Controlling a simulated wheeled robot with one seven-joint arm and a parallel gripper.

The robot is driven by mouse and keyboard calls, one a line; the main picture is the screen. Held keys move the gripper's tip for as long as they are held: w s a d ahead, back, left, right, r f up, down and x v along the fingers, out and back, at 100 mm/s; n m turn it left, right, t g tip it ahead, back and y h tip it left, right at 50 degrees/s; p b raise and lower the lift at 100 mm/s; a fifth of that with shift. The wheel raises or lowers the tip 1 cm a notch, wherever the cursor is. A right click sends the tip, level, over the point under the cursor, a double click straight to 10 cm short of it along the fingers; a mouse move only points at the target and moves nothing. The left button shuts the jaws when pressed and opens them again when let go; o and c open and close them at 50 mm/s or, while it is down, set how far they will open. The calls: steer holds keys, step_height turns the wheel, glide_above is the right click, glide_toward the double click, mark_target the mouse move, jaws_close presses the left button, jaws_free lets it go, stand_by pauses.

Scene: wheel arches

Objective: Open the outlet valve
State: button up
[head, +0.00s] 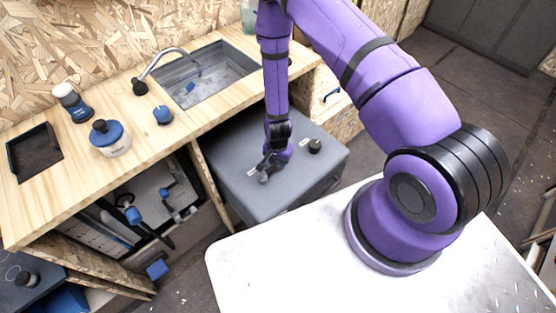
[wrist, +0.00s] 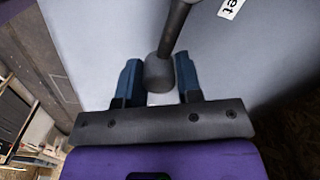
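A dark valve handle with a round grey end (wrist: 158,73) lies between the two blue fingers of my gripper (wrist: 158,82) in the wrist view. In the head view my gripper (head: 272,155) is low over the top of a grey box, at this handle (head: 265,175). A label by the handle shows only the letters "et" (wrist: 231,7) in the wrist view, so I cannot tell inlet from outlet. A second dark knob (head: 314,146) stands to the right on the same box.
The grey box (head: 235,150) stands beside a wooden counter (head: 185,122) with a sink (head: 208,75) and tap. A blue-lidded pot (head: 108,138), a jar (head: 72,103) and a dark tray (head: 33,152) are on the counter. Pipes with blue fittings (head: 133,215) show below.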

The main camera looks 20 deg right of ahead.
jaws_close()
steer(key=shift+s, duration=0.1)
